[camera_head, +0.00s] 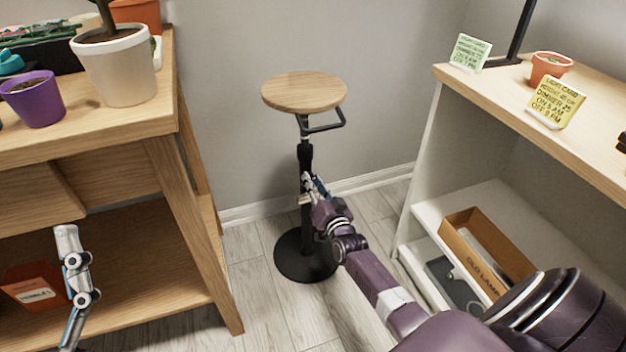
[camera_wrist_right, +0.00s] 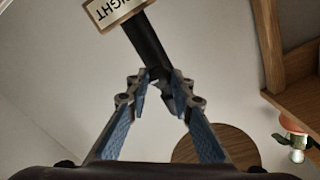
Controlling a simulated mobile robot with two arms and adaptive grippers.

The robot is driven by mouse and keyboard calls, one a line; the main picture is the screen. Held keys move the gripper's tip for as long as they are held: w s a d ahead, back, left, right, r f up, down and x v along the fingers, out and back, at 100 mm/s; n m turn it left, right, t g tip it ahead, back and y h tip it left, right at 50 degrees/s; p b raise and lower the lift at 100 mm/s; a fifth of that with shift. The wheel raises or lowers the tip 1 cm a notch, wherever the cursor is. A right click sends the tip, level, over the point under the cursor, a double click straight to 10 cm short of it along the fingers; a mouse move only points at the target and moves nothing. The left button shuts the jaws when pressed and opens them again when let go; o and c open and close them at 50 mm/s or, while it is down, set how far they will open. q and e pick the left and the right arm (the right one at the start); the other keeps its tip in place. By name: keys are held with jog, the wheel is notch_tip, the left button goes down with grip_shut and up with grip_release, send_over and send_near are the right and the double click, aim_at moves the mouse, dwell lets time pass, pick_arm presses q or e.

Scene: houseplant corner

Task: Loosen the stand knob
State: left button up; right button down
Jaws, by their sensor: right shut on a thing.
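The plant stand has a round wooden top (camera_head: 304,91), a black post (camera_head: 305,155) and a round black base (camera_head: 300,262) on the floor. It stands upright; its top also shows in the right wrist view (camera_wrist_right: 212,147). My right gripper (camera_head: 309,188) is at the post, below the top, and shut on a small dark part there. In the right wrist view its fingertips (camera_wrist_right: 158,88) close at the dark post; the knob itself is hidden between them. A tag (camera_wrist_right: 116,12) with upside-down lettering sits beside the post. My left gripper (camera_head: 68,245) is far left, away from the stand.
A wooden table (camera_head: 110,128) at left carries a white pot (camera_head: 118,70) and a purple pot (camera_head: 36,104). A shelf unit (camera_head: 425,170) at right holds cards, a small terracotta pot (camera_head: 551,68) and a cardboard box (camera_head: 463,249). Floor around the base is clear.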

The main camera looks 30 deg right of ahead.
pick_arm(q)
jog(key=shift+w+f+g, duration=0.4)
jog(key=shift+w+f, duration=0.1)
jog(key=shift+f, duration=0.05)
pick_arm(e)
jog(key=c, duration=1.7)
grip_release()
jog(key=v, duration=1.2)
jog(key=shift+a, duration=0.1)
